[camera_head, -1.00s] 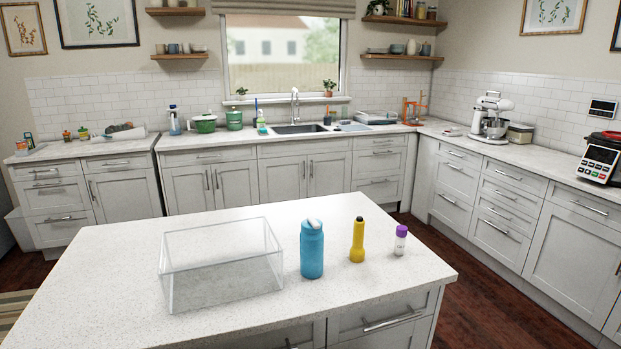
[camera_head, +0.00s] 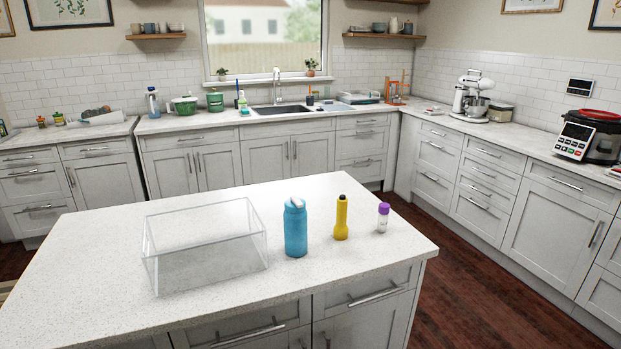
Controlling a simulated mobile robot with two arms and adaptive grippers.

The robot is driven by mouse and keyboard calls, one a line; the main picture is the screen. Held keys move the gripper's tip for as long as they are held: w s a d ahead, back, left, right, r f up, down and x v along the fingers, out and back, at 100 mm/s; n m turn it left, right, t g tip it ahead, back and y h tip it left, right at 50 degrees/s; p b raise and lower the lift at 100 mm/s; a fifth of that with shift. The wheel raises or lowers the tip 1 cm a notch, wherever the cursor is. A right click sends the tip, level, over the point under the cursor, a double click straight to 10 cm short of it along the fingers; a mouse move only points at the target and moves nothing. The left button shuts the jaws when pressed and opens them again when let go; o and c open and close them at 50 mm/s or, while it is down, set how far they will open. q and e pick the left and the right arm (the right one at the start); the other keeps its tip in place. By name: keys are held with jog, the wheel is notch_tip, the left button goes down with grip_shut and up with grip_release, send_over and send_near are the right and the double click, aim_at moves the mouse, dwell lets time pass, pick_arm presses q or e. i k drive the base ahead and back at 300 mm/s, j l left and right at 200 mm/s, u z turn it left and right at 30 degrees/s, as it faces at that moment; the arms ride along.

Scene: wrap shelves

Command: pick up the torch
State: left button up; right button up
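A yellow torch (camera_head: 341,218) with a dark top stands upright on the white island counter (camera_head: 330,288). A blue bottle (camera_head: 296,229) stands to its left, and a small white container with a purple cap (camera_head: 383,217) stands to its right. The torch is apart from both. Neither of my grippers shows in the head view.
A clear, open-topped box (camera_head: 205,247) sits on the island left of the bottle, and looks empty. The island's front and right corner are bare. Cabinets with a sink (camera_head: 283,110), a mixer (camera_head: 470,97) and a cooker (camera_head: 588,137) line the walls. Dark wooden floor (camera_head: 470,275) lies right of the island.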

aim_at(340, 230)
jog(key=i+j+z, duration=0.1)
jog(key=i+j, duration=0.35)
jog(key=j, duration=0.25)
jog(key=i+j+z, duration=0.15)
jog(key=j, duration=0.25)
jog(key=i, duration=0.1)
